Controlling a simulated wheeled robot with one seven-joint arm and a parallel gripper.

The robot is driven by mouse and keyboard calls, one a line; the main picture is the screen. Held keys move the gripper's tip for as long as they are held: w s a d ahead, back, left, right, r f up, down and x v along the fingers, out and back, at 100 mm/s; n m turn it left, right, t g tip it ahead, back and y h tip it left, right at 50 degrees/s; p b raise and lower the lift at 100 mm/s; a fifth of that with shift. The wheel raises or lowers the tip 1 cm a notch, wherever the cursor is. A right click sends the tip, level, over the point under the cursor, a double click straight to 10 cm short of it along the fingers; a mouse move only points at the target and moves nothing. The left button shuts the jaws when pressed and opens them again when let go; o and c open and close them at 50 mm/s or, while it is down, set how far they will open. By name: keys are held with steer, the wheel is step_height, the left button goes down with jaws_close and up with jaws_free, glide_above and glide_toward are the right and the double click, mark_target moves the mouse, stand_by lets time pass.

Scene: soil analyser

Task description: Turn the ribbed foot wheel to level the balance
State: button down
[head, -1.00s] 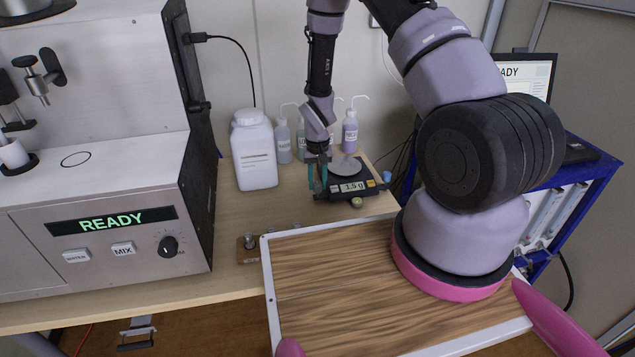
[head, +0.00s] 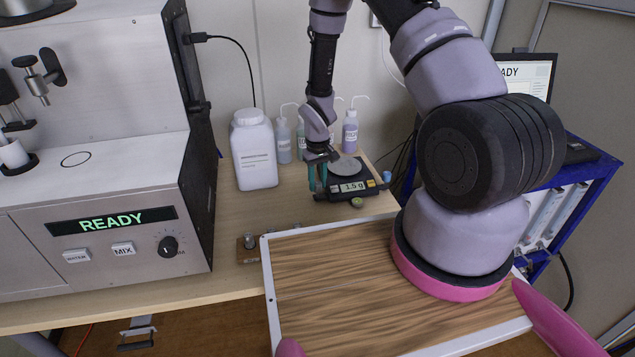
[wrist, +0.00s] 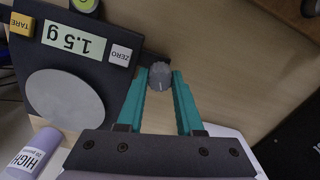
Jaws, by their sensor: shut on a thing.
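The balance (head: 372,178) is a dark, flat unit with a round pale pan (head: 346,166) and a display reading 1.5 g, at the back of the bench. It also shows in the wrist view (wrist: 66,68), with yellow TARE and white ZERO keys. The grey ribbed foot wheel (wrist: 160,70) sits beside the balance's corner near the ZERO key. My gripper (head: 318,187) points down at the balance's left side, its teal fingers shut on the wheel from both sides; they also show in the wrist view (wrist: 160,80). The wheel is hidden in the head view.
A small round green-topped piece (head: 357,203) sits at the balance's front edge. A white jug (head: 254,150) and several wash bottles (head: 350,131) stand close behind and left. The analyser (head: 110,215) fills the left. A wood-topped tray (head: 330,285) is in front.

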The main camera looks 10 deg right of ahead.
mark_target(317, 183)
steer(key=c, duration=0.6)
jaws_free()
steer(key=shift+o, duration=0.2)
step_height(317, 183, up, 11)
